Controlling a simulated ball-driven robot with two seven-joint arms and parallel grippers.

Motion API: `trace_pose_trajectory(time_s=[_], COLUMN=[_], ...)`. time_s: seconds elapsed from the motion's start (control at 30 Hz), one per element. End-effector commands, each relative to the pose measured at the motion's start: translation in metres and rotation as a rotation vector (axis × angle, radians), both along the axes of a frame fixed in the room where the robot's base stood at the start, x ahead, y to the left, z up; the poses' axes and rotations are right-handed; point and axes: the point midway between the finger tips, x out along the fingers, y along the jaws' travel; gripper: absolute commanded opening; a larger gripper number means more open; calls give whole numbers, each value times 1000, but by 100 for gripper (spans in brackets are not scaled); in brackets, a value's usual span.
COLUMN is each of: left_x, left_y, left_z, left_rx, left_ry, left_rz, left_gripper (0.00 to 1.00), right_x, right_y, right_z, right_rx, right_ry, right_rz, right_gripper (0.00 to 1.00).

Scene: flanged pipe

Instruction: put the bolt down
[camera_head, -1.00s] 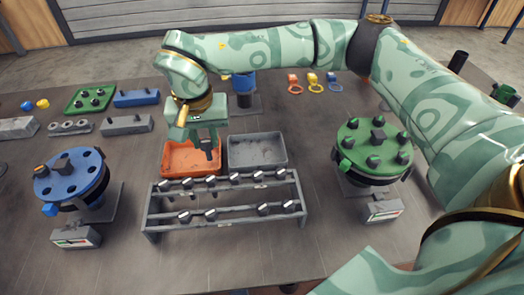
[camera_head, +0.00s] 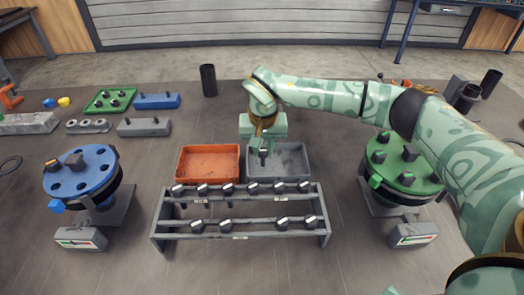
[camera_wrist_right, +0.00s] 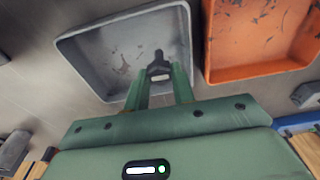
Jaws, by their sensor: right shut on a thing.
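My right gripper (camera_head: 263,150) is shut on a dark bolt (camera_wrist_right: 159,68) and holds it over the grey tray (camera_head: 295,175). In the right wrist view the bolt sits between the two green fingertips (camera_wrist_right: 160,80), with the grey tray (camera_wrist_right: 85,60) behind it. The bolt (camera_head: 263,157) also shows as a small dark shape in the head view. I cannot tell how high it is above the tray floor. The tray's visible floor looks empty.
An orange tray (camera_head: 209,178) stands left of the grey one. A rack (camera_head: 240,236) with several bolts stands in front. A blue flange (camera_head: 75,178) is at the left and a green flange (camera_head: 405,175) at the right, each on a stand.

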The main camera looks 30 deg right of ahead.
Motion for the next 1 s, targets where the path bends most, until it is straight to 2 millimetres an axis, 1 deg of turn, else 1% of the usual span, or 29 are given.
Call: trace_pose_trajectory(time_s=[0.03, 0.27, 0.4, 0.43, 0.47, 0.5, 0.73, 0.83, 0.97, 1.0], left_x=[-2, -1, -1, -1, -1, -1, -1, -1, 2, 3], left_y=[0, 0, 1, 1, 1, 1, 2, 2, 3, 3], left_z=[-5, -3, -3, -3, -3, -3, -3, -2, 6, 10], left_rx=[0, 0, 1, 1, 1, 1, 3, 3, 4, 4], left_ry=[4, 3, 3, 3, 3, 3, 2, 2, -4, -8], left_rz=[0, 0, 0, 0, 0, 1, 1, 1, 1, 1], left_gripper=[36, 36, 36, 36, 36, 36, 36, 36, 36, 36], right_x=[0, 0, 0, 0, 0, 0, 0, 0, -1, -2], right_y=[0, 0, 0, 0, 0, 0, 0, 0, 1, 2], right_z=[-9, -7, -10, -10, -10, -10, -10, -5, 19, 29], right_rx=[1, 1, 0, 0, 0, 0, 0, 1, 0, 0], right_ry=[3, -1, 0, 0, 0, 0, 0, -3, -8, -7], right_rz=[0, -1, -1, -1, -1, -1, -1, -1, -1, -2], right_gripper=[0, 0, 0, 33, 42, 47, 47, 47, 47, 47])
